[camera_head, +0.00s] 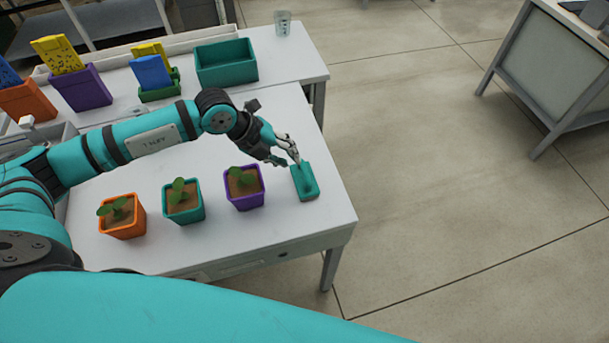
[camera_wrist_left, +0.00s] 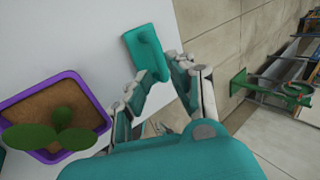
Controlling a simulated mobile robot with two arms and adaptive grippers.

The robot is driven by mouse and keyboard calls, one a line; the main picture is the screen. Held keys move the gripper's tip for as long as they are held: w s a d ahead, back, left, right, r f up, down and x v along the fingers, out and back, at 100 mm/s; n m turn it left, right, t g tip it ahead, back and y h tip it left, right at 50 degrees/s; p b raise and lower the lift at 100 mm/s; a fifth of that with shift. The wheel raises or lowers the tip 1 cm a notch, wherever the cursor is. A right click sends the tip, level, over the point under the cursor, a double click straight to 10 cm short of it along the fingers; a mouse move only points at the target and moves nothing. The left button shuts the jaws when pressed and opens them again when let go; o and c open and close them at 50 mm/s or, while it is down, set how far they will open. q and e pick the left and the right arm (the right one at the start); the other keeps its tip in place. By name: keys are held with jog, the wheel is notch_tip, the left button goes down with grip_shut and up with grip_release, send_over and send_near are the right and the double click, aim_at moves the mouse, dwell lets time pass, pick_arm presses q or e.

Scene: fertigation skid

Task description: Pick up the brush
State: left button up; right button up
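A small teal block-like object with a raised grip, which I take for the brush (camera_head: 305,182), lies near the right edge of the white table. My left gripper (camera_head: 285,157) is at its far end. In the left wrist view the brush (camera_wrist_left: 146,50) lies ahead, its near end between the tips of my left gripper (camera_wrist_left: 158,84). The fingers are apart, with a gap visible between them and the brush. Whether either finger touches it I cannot tell. No bristles are visible. My right gripper is out of view.
A purple pot (camera_head: 244,201) with a seedling stands just left of the brush. Teal (camera_head: 184,215) and orange pots (camera_head: 122,230) stand further left. An empty teal bin (camera_head: 226,77) and a cup (camera_head: 283,23) are behind. Open floor lies to the right.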

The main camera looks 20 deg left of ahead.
aim_at(303, 170)
pick_arm(q)
jog(key=x, duration=0.2)
jog(key=shift+w+d+f, duration=0.15)
jog(key=shift+d+f, duration=0.1)
jog(key=shift+f, duration=0.05)
jog(key=x, duration=0.1)
jog(key=p+x, duration=0.1)
jog(key=x, duration=0.1)
jog(key=p+x, duration=0.1)
jog(key=x, duration=0.1)
jog(key=shift+s+d, duration=0.15)
jog(key=shift+s, duration=0.2)
jog(key=shift+w+f, duration=0.1)
jog(key=shift+f, duration=0.15)
grip_shut()
